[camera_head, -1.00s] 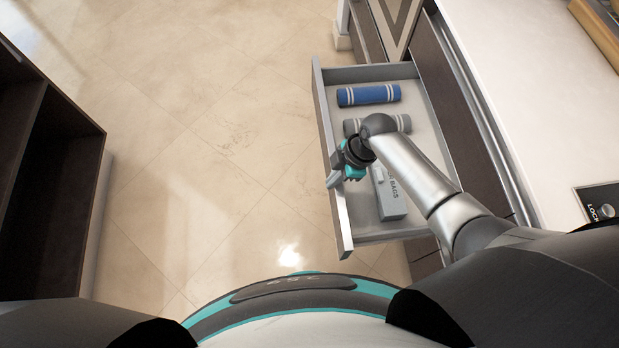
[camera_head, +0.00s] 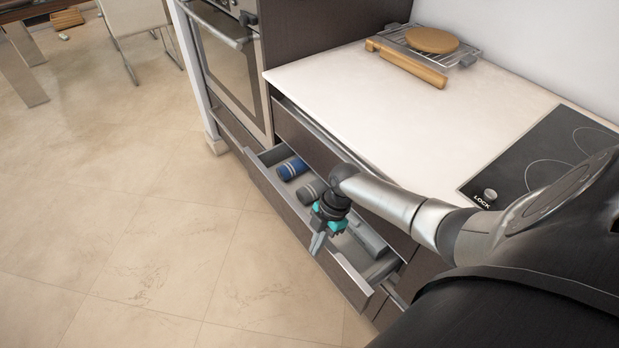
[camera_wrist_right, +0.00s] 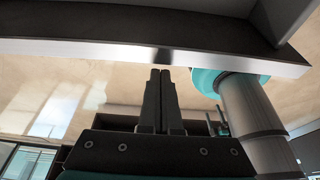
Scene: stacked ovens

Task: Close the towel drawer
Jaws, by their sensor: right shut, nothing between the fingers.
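The towel drawer (camera_head: 283,201) is pulled out under the white counter in the head view. It holds a blue rolled towel (camera_head: 291,168), a grey rolled towel (camera_head: 311,192) and a grey box (camera_head: 367,238). My right arm reaches over the drawer. My right gripper (camera_head: 317,244) is shut and empty, pointing down at the drawer's front panel. In the right wrist view its shut fingers (camera_wrist_right: 160,75) lie close to the drawer's light front edge (camera_wrist_right: 100,52); contact is unclear. The arm and gripper hide part of the drawer. My left gripper is not in view.
An oven (camera_head: 230,65) stands beyond the drawer. The counter (camera_head: 350,95) holds a rolling pin (camera_head: 405,63), a round board (camera_head: 431,40) on a rack, and a black cooktop (camera_head: 545,155). Open tiled floor (camera_head: 150,220) lies left of the drawer.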

